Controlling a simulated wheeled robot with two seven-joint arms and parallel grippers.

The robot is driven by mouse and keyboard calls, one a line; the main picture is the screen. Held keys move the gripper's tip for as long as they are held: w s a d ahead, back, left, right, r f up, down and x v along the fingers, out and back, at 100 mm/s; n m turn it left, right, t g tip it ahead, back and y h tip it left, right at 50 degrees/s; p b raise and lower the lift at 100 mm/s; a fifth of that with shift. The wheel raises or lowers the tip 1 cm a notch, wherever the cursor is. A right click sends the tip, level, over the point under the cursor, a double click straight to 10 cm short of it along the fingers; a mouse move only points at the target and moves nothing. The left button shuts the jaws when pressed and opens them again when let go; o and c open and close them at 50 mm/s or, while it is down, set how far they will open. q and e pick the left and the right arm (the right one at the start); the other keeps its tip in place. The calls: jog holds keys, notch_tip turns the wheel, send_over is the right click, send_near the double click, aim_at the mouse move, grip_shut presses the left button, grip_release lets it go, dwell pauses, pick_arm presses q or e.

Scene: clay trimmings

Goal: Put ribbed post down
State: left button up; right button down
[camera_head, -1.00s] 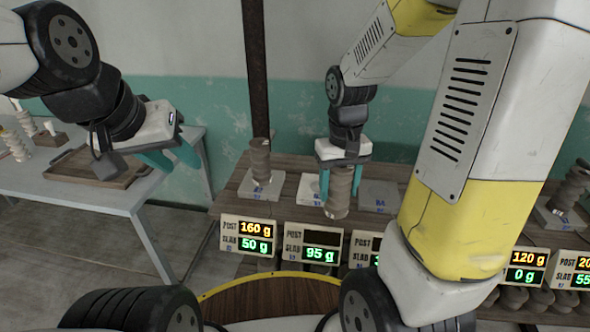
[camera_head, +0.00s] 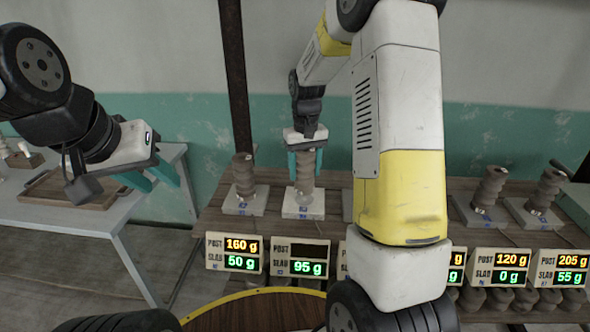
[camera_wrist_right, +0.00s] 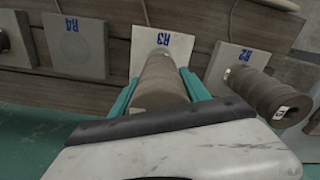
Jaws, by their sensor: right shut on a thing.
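The ribbed post (camera_head: 304,172), a brown-grey clay column, stands upright between the teal fingers of my right gripper (camera_head: 305,165). The post is over the pale slab (camera_head: 303,212) at the second display (camera_head: 295,259). In the right wrist view the held post (camera_wrist_right: 160,82) points at the slab (camera_wrist_right: 146,34) marked R3. I cannot tell whether its lower end touches the slab. The second display's POST line is blank; its SLAB line reads 95 g. My left gripper (camera_head: 152,180) is open and empty by the grey table at the left.
Another ribbed post (camera_head: 244,176) stands close on the left on its own slab, marked R2 in the right wrist view (camera_wrist_right: 232,62). Slab R4 (camera_wrist_right: 88,62) has no post in that view. Further posts (camera_head: 489,187) stand at the right. A wooden tray (camera_head: 58,203) lies on the grey table.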

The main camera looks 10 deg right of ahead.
aim_at(305, 179)
jog(key=shift+s+f, duration=0.15)
jog(key=shift+f, duration=1.4)
jog(key=shift+f, duration=0.2)
jog(key=c, duration=0.5)
grip_release()
